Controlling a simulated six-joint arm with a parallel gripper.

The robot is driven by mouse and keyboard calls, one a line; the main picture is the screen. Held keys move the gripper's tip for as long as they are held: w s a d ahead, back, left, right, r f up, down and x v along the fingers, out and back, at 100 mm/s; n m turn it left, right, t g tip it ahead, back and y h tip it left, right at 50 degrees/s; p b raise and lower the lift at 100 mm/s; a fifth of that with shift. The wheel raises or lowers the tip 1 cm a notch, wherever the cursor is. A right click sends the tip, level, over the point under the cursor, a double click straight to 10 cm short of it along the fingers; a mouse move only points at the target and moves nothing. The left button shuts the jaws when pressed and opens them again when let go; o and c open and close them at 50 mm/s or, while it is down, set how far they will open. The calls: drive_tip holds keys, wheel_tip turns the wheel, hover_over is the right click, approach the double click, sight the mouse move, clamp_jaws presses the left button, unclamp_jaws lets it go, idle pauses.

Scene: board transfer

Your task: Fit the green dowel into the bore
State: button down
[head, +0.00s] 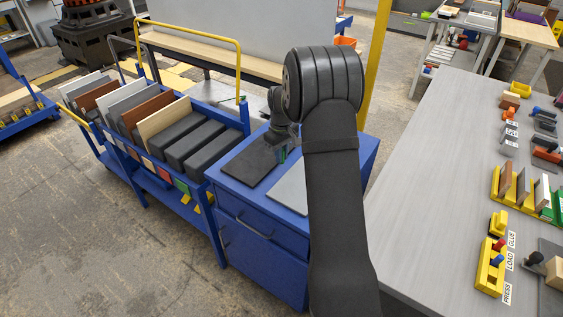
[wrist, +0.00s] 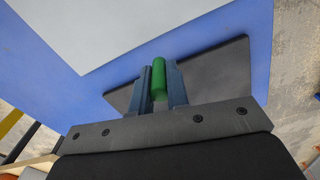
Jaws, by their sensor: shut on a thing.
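In the wrist view the green dowel (wrist: 158,76) is between the two blue-grey fingers of my gripper (wrist: 160,84), which is shut on it. The dowel sticks out past the fingertips. In the head view my gripper (head: 281,150) is mostly hidden by my own dark arm, over the blue cabinet (head: 262,246), and only a sliver of green shows there. A dark board (wrist: 220,72) lies on the cabinet top below the gripper. I cannot make out the bore in either view, nor tell whether the dowel touches the board.
A light grey panel (head: 290,188) lies beside the dark board on the cabinet top. A blue cart (head: 190,212) with upright boards and dark blocks stands at the left. A grey workbench (head: 430,180) with several coloured fixtures is at the right; its near-left part is clear.

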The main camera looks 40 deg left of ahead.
drive_tip(key=w+d+r, duration=0.2)
drive_tip(key=d+r, duration=0.5)
drive_tip(key=d, duration=0.5)
drive_tip(key=w+d+f+m, duration=0.2)
drive_tip(key=d+m, duration=0.3)
drive_tip(key=d, duration=0.5)
drive_tip(key=w+d+f+m, duration=0.2)
drive_tip(key=d+f+m, duration=0.3)
drive_tip(key=d, duration=0.5)
drive_tip(key=w+d+f+m, duration=0.2)
drive_tip(key=d+m, duration=0.3)
drive_tip(key=d, duration=0.5)
drive_tip(key=shift+w+d+f, duration=0.25)
drive_tip(key=shift+w+f, duration=0.15)
drive_tip(key=shift+f, duration=0.3)
drive_tip(key=shift+d+f+m, duration=0.15)
drive_tip(key=shift+d+m, duration=0.25)
drive_tip(key=shift+d, duration=0.2)
drive_tip(key=shift+a, duration=0.1)
